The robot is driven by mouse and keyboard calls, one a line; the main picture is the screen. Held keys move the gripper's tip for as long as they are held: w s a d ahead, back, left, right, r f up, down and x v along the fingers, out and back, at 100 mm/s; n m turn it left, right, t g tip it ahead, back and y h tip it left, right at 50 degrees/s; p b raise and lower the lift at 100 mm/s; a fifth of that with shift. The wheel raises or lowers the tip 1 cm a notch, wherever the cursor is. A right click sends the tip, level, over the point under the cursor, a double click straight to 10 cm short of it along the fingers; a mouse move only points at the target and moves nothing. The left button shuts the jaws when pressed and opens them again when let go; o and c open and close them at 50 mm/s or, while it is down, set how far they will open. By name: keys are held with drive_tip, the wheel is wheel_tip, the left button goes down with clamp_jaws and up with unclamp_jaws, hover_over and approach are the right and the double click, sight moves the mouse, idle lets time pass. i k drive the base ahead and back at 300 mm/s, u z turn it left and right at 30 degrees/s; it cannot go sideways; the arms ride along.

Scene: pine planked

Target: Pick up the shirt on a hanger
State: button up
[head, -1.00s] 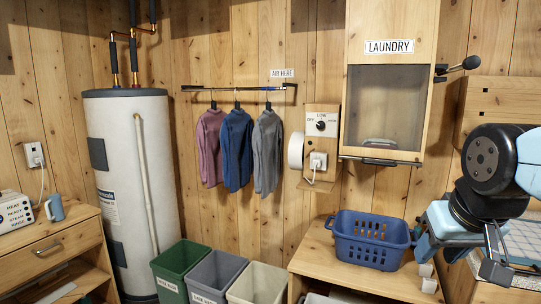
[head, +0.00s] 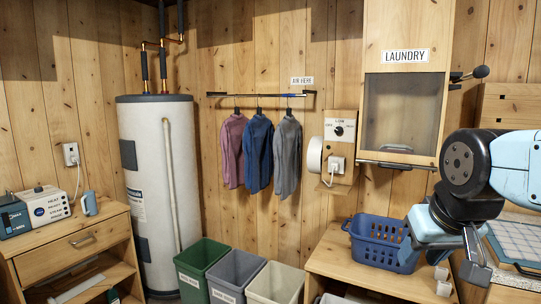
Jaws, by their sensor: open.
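Three shirts on dark hangers hang from a rail (head: 262,94) on the wall: a pink shirt (head: 232,150) at left, a blue shirt (head: 258,153) in the middle and a grey shirt (head: 287,157) at right. They hang close together, side by side. My gripper (head: 458,280) is at the lower right, in front of the wooden bench and right of the blue basket. It is open and empty, pointing down, well apart from the shirts.
A blue basket (head: 376,243) sits on a wooden bench (head: 335,262). A green bin (head: 203,263), a grey bin (head: 237,268) and a cream bin (head: 275,284) stand below the shirts. A water heater (head: 160,190) stands left. A laundry cabinet (head: 404,100) hangs right of the rail.

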sight(287, 138)
drive_tip(key=u, duration=0.55)
drive_tip(key=i, duration=1.95)
drive_tip(key=z, duration=0.5)
drive_tip(key=k, duration=0.85)
drive_tip(key=z, duration=0.25)
drive_tip(key=i, duration=0.9)
drive_tip(key=u, duration=0.1)
